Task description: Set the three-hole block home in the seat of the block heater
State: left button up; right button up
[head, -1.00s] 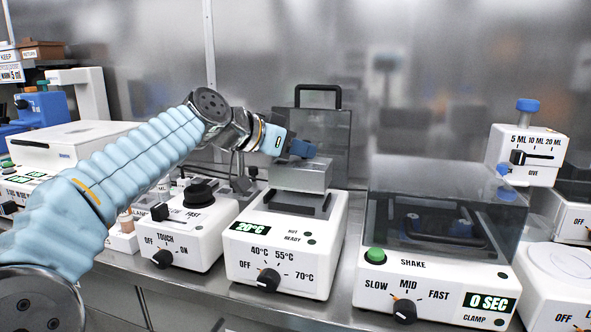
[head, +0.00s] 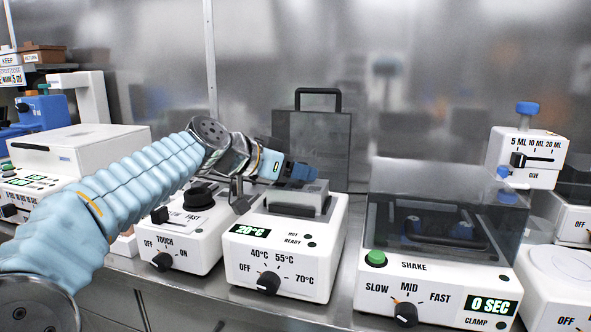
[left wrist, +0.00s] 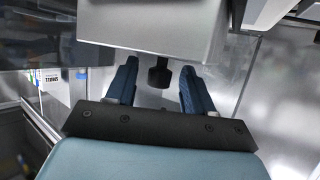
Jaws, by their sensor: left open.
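The grey three-hole block (head: 314,190) sits low at the seat of the block heater (head: 275,248), with its upper part showing above the heater's top. Its holes are hidden, and I cannot tell whether its underside rests flat on the seat floor. My left gripper (head: 297,171) is at the block's back left, its blue fingers open. In the left wrist view the block (left wrist: 150,28) fills the top, and a dark stub (left wrist: 159,73) on it stands between the parted fingertips (left wrist: 158,84), with gaps on both sides. My right gripper is out of view.
A shaker with a clear dark lid (head: 440,205) stands close on the right. A white touch mixer (head: 185,240) stands close on the left, under my arm. A dark panel with a handle (head: 318,140) stands behind the heater.

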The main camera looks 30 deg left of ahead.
pick_arm(q)
jog(key=b+v, duration=0.1)
jog(key=v, duration=1.1)
jog(key=shift+b, duration=0.35)
